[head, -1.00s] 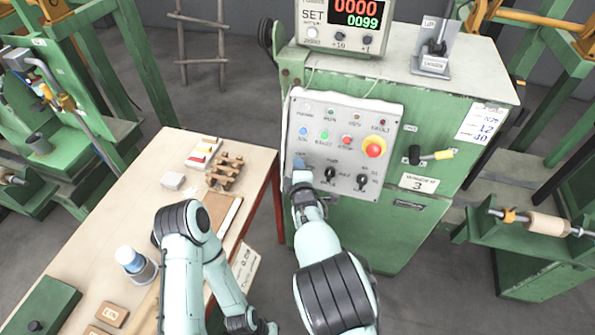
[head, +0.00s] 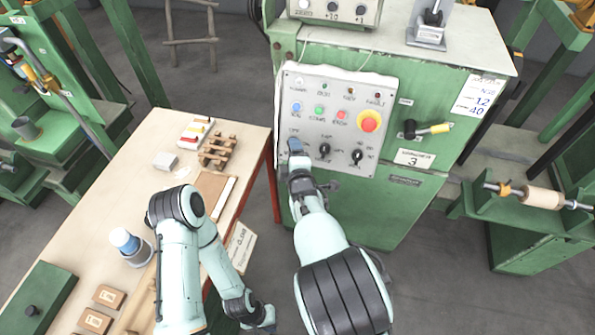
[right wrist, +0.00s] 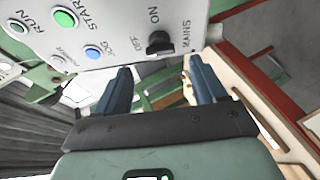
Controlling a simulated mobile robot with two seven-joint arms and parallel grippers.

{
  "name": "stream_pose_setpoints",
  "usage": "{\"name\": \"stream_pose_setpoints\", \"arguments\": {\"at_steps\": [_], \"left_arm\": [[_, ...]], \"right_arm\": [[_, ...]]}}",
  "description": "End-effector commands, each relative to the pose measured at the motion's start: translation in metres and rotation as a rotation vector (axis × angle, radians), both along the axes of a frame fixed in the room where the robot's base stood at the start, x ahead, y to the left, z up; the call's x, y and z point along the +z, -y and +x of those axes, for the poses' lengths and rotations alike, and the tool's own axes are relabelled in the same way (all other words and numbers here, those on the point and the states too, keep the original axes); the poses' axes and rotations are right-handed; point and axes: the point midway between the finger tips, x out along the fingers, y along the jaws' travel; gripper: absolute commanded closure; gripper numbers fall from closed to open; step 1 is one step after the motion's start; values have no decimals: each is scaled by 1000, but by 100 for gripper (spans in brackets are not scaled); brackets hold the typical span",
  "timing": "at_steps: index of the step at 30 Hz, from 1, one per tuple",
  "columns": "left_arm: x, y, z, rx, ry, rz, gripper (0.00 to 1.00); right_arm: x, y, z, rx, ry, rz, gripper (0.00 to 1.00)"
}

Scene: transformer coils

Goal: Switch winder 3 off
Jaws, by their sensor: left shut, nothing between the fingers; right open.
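Winder 3 is the green cabinet (head: 400,205) with a "3" plate (head: 413,158). Its grey control panel (head: 335,92) has lamps, buttons, a red emergency knob (head: 369,121) and black rotary knobs. The black MAINS knob (right wrist: 158,43), marked OFF and ON, shows in the right wrist view; its setting is unclear. My right gripper (head: 296,150) is at the panel's lower left, hiding that knob in the head view. In the right wrist view its blue fingers (right wrist: 162,88) are apart and empty, just below the knob. My left gripper (head: 263,319) is shut and empty, low beside the table.
A wooden table (head: 120,200) with a cup (head: 128,243), a wooden rack (head: 218,150) and small blocks stands left of the cabinet. More green machines stand at both sides.

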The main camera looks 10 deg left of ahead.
Motion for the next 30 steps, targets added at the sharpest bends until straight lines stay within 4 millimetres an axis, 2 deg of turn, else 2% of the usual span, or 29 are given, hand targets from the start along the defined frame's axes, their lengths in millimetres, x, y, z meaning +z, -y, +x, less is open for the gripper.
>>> {"name": "stream_pose_setpoints", "arguments": {"at_steps": [1,6,12,17,30], "left_arm": [[-5,0,-3,0,-4,0,100],[-10,0,-6,0,-7,0,100],[-10,0,-6,0,-7,0,100],[-11,0,-6,0,-7,0,100],[-10,0,-6,0,-7,0,100]], "right_arm": [[3,4,-13,2,-1,3,30],[17,16,-44,2,0,2,30],[27,25,-66,1,1,1,30],[29,28,-71,0,0,0,30],[29,29,-71,-1,0,-1,30]]}}
